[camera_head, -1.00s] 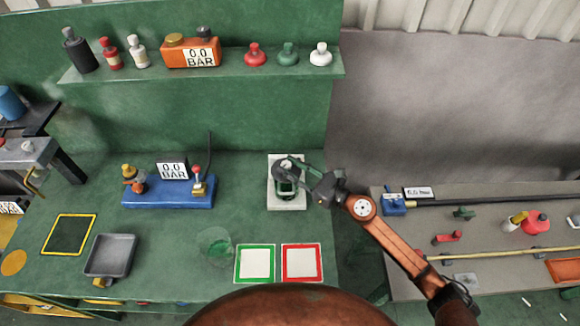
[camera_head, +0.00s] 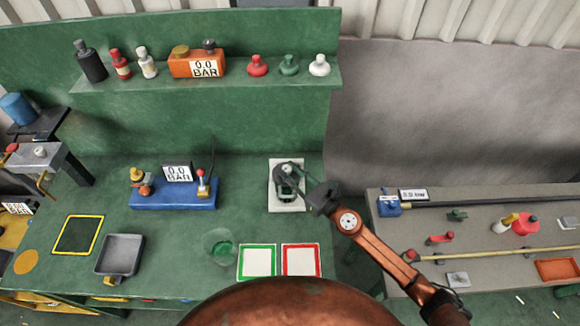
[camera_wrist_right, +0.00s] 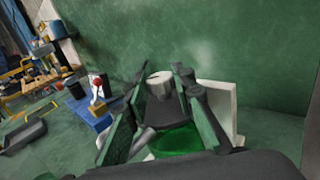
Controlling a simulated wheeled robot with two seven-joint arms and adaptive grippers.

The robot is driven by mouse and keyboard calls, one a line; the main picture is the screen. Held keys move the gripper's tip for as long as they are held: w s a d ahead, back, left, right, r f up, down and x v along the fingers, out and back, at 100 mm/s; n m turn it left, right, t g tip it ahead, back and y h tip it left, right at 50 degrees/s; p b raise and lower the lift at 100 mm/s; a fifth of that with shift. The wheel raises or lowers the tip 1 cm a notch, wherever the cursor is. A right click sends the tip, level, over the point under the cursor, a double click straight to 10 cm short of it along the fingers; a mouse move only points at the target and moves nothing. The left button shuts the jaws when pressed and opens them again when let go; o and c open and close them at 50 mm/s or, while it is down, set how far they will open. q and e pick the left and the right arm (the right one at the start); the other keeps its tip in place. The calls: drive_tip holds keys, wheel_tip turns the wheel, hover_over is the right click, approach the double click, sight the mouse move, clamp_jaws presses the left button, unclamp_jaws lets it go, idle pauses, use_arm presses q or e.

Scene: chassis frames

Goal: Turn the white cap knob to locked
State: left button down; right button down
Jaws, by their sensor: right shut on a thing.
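The white cap knob (camera_wrist_right: 159,84) shows as a short pale cylinder between the fingers of my right gripper (camera_wrist_right: 157,90) in the wrist view. The gripper is shut on it. A green round part (camera_wrist_right: 175,142) lies below the fingers. In the head view, my right gripper (camera_head: 289,173) is over the fixture with the white base plate (camera_head: 289,207) on the green bench, and hides the knob. Its lock marks cannot be read. My left gripper is not in view.
A blue gauge stand (camera_head: 175,196) is left of the fixture. Green-framed (camera_head: 257,261) and red-framed (camera_head: 301,261) squares lie in front, beside a round greenish dish (camera_head: 221,246). A shelf (camera_head: 230,80) with bottles and coloured caps is behind. A grey bench (camera_head: 500,275) is at right.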

drive_tip(key=m+t+h+p, duration=0.1)
drive_tip(key=p, duration=0.1)
drive_tip(key=m+t+h+p, duration=0.1)
drive_tip(key=h+p, duration=0.1)
drive_tip(key=m+t+h+p, duration=0.1)
drive_tip(key=m+h+p, duration=0.1)
drive_tip(key=p, duration=0.1)
drive_tip(key=shift+s+a+r, duration=0.25)
drive_tip(key=shift+a+r, duration=0.05)
drive_tip(key=shift+a, duration=0.05)
drive_tip(key=shift+f+m+t+h+p, duration=0.15)
drive_tip(key=shift+m+t+h+p, duration=0.25)
drive_tip(key=shift+h, duration=0.5)
drive_tip(key=shift+a+f+m+t+h, duration=0.1)
drive_tip(key=shift+m+t+h, duration=0.2)
drive_tip(key=shift+m+h, duration=0.6)
drive_tip(key=shift+a+f+m+h, duration=0.1)
drive_tip(key=shift+m+h, duration=0.7)
drive_tip(key=shift+h, duration=1.1)
drive_tip(key=c, duration=1.6)
unclamp_jaws()
